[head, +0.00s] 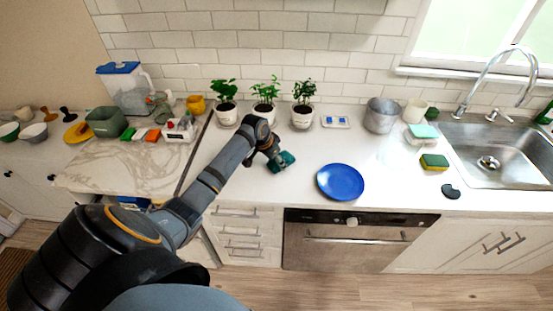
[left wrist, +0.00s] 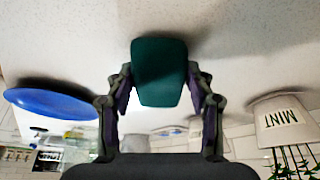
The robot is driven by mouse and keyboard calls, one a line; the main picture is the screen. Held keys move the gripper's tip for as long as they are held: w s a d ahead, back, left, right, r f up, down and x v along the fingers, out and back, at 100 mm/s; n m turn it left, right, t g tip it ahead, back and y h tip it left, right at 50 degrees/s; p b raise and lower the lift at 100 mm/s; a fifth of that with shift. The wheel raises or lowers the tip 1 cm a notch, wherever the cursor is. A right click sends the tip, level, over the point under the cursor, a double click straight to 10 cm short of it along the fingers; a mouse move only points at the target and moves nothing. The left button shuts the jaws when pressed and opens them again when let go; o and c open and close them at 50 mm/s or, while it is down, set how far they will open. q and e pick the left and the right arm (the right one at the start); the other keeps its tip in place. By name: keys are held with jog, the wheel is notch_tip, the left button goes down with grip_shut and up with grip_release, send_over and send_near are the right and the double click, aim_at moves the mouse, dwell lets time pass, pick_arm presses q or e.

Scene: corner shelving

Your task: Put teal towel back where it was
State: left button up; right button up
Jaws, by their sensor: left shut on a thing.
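The teal towel (head: 285,161) is a small dark teal block in the head view, at the front of the counter (head: 275,188), left of the blue plate. My left gripper (head: 273,157) is shut on it. In the left wrist view, the teal towel (left wrist: 159,72) sits between the two fingers of the left gripper (left wrist: 160,85), with the pale counter close behind it. I cannot tell whether the towel touches the counter. My right gripper is not in view.
The blue plate (head: 340,182) lies to the right. Several potted herbs, one a white pot marked MINT (left wrist: 281,122), stand along the wall. A grey pot (head: 381,115), a sponge (head: 434,161) and the sink (head: 490,155) are farther right. Counter between plate and herbs is clear.

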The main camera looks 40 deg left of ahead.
pick_arm(q)
jog(key=shift+f, duration=0.15)
jog(key=shift+d+f, duration=0.1)
jog(key=o, duration=1)
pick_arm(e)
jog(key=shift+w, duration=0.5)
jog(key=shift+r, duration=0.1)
pick_arm(q)
jog(key=b+v, duration=0.1)
jog(key=v, duration=1.1)
jog(key=shift+b, duration=0.3)
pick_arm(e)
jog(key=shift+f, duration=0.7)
